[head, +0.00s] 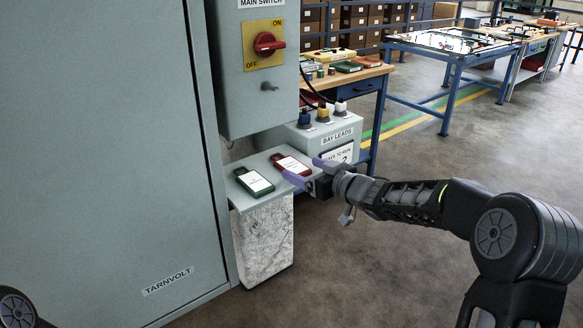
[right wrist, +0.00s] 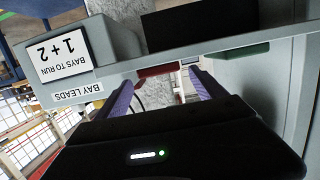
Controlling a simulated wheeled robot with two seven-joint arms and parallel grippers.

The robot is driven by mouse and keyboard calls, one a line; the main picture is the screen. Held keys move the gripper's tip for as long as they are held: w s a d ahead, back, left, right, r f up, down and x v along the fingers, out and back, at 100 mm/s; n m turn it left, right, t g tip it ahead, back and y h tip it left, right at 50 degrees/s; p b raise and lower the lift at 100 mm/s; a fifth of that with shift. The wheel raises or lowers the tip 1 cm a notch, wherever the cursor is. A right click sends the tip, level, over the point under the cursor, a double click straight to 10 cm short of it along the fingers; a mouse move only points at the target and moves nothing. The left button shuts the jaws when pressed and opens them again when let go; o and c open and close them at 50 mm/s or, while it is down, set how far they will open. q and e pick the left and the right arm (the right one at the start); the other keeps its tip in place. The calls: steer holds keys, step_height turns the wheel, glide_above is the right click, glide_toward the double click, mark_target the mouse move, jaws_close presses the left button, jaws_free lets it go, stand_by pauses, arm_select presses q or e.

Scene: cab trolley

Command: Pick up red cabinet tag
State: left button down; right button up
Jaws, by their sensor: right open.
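The red cabinet tag (head: 291,164), with a white label, lies flat on a small grey shelf (head: 248,201) beside the cabinet. A green tag (head: 254,182) lies to its left on the same shelf. My right gripper (head: 302,168) is open at the tag's right end, with its purple fingers pointing toward it. In the right wrist view, a red edge of the tag (right wrist: 157,71) shows between the fingertips, and most of it is hidden by the shelf edge. I cannot tell whether the fingers touch it. My left gripper is not in view.
A grey Bay Leads box (head: 335,138) with coloured plugs stands just behind the gripper. The main switch box (head: 247,95) hangs above the shelf. A large grey cabinet (head: 110,150) fills the left. Open floor lies in front of the shelf.

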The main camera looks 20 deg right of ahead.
mark_target(289, 163)
steer(key=shift+x, duration=2.65)
steer(key=shift+c, duration=0.4)
steer(key=c, duration=1.4)
